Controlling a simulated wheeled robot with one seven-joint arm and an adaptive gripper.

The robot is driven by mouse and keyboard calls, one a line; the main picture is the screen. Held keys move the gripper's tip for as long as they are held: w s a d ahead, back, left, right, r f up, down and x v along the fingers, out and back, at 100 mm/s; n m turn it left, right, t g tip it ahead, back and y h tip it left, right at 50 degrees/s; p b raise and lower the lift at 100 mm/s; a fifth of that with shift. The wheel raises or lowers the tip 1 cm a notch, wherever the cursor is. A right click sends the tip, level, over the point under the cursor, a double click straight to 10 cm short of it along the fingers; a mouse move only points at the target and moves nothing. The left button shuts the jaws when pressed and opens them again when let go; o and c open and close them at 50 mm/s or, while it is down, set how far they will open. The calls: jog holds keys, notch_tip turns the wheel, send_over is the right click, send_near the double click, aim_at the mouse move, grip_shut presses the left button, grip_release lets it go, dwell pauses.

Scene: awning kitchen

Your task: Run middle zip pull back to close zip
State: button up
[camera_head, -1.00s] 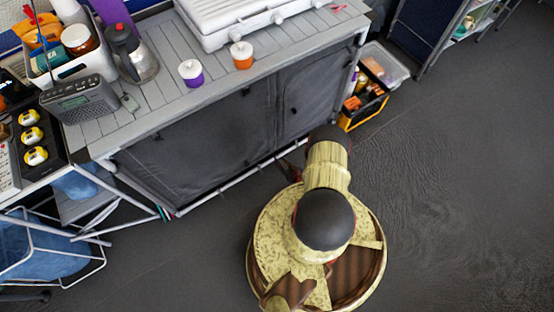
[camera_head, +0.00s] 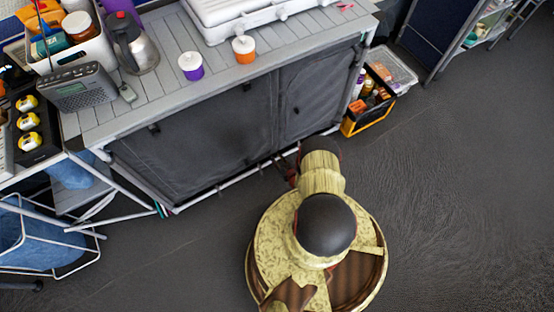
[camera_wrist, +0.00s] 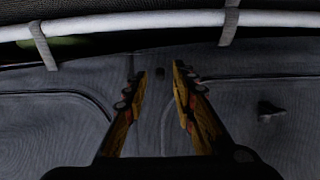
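The cabinet's dark grey fabric front (camera_head: 205,135) has vertical seams and a few small dark tabs. In the wrist view, the fabric (camera_wrist: 60,95) fills most of the picture. Another dark tab (camera_wrist: 270,110) sticks out to the right. My gripper (camera_wrist: 160,71) is open, its two fingers apart with nothing visibly held. Contact with the fabric cannot be told. In the head view my arm mostly hides the gripper.
A white bar (camera_wrist: 130,22) with straps crosses the top of the wrist view. On the counter stand a purple pot (camera_head: 191,66), an orange pot (camera_head: 244,49) and a kettle (camera_head: 133,45). A yellow-black crate (camera_head: 368,116) sits right of the cabinet. The floor at right is clear.

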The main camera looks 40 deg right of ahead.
jog(key=c, duration=0.4)
grip_shut()
dwell(0.5)
